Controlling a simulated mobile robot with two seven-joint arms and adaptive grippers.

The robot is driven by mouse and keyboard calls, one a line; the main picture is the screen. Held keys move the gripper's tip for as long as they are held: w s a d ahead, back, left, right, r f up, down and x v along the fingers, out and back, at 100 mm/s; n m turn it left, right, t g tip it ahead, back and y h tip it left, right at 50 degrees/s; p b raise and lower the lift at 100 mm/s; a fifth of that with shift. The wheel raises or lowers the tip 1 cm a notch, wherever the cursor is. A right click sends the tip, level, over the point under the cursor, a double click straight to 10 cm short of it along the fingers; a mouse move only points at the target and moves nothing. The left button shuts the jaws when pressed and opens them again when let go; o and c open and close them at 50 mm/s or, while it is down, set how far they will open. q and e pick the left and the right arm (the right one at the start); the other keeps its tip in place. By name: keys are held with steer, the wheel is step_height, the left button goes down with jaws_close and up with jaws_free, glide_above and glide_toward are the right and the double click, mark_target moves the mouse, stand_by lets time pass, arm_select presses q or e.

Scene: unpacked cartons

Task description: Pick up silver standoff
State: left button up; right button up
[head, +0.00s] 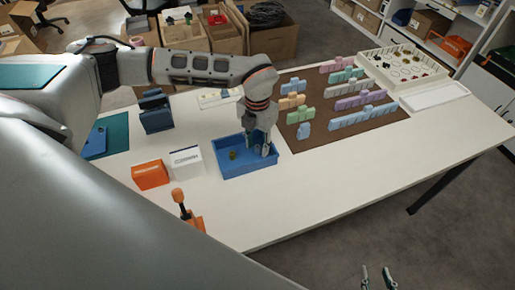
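A blue bin (231,173) stands on the white table, holding a few small parts. A small yellowish part (233,155) lies in its left half. A small greyish part (257,149), possibly the silver standoff, shows near the fingers; it is too small to be sure. My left gripper (258,147) points down into the right half of the bin, its fingers apart around or beside that part. I cannot see contact. My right gripper (378,279) is open and empty at the bottom edge, away from the table.
A brown mat (345,132) with pastel blocks lies right of the bin. A white sorting tray (410,81) is at the far right. Orange (150,175) and white (187,161) boxes stand left of the bin. An orange-handled tool (180,203) is nearer. The front right tabletop is clear.

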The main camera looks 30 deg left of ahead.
arm_select(q)
steer(key=shift+c, duration=0.4)
jaws_close()
steer(key=shift+r, duration=0.1)
